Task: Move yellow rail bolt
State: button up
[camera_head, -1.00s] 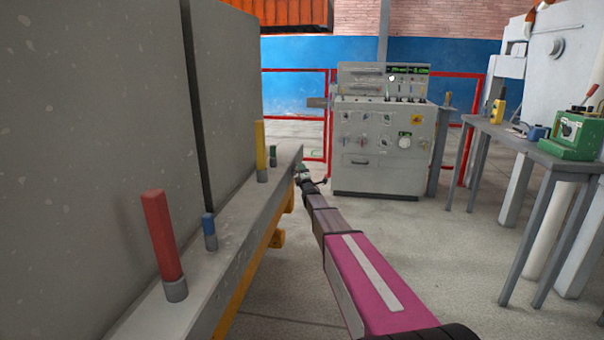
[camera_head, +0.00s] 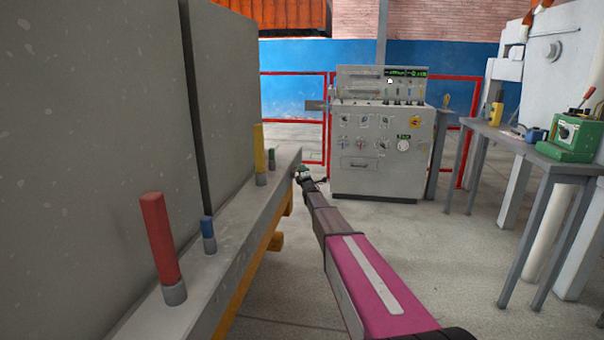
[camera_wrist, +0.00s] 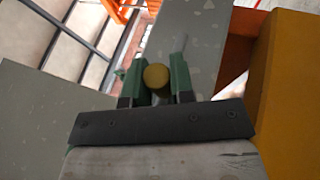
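The yellow rail bolt (camera_head: 259,148) stands upright in a grey collar on the grey rail (camera_head: 240,235), toward its far end. My gripper (camera_head: 303,172) is small and far off in the head view, just right of the rail's far end, and looks apart from that bolt. In the wrist view, the green fingers of my gripper (camera_wrist: 157,75) stand on both sides of a round dull-yellow end (camera_wrist: 156,77). I cannot tell whether they press on it or what it belongs to.
On the rail also stand a red bolt (camera_head: 160,238), a blue bolt (camera_head: 208,229) and a short green bolt (camera_head: 271,158). Tall grey panels (camera_head: 90,150) rise on the left. A control cabinet (camera_head: 380,150) stands ahead, a workbench (camera_head: 540,158) at right. Floor between is clear.

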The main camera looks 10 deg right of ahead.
jog(key=o, duration=0.4)
jog(key=shift+w+d, duration=0.15)
jog(key=shift+w, duration=0.05)
jog(key=shift+c, duration=0.2)
jog(key=shift+s, duration=0.15)
jog(key=shift+s+f, duration=0.25)
jog(key=shift+s, duration=0.35)
jog(key=v, duration=0.9)
jog(key=shift+s+f, duration=0.15)
